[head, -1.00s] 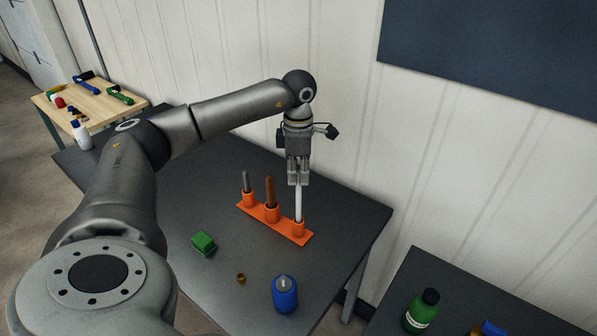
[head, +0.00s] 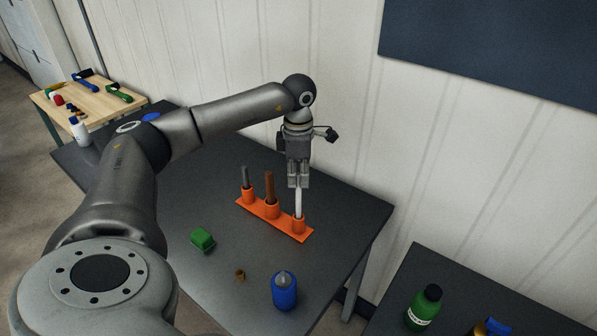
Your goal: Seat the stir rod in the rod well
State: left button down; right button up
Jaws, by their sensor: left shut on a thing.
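The white stir rod (head: 298,203) stands upright with its lower end in or at the right well (head: 298,225) of the orange rack (head: 262,212). How deep the rod sits is hidden by the well's wall. My left gripper (head: 298,184) is shut on the rod's upper part, above the well. The rack's other two wells hold a grey rod (head: 246,178) at the left and a brown rod (head: 269,188) in the middle. My right gripper is not in view.
On the dark table (head: 190,172) are a green block (head: 203,240), a small brown piece (head: 240,275) and a blue bottle (head: 285,292). A green bottle (head: 423,308) stands on another table at the lower right. A wooden table (head: 90,98) with tools is at the far left.

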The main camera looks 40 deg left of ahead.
pick_arm(q)
jog(key=shift+f+b, duration=0.7)
jog(key=shift+f, duration=0.4)
jog(key=c, duration=1.5)
grip_release()
notch_tip(320, 180, up, 12)
jog(key=shift+r, duration=0.1)
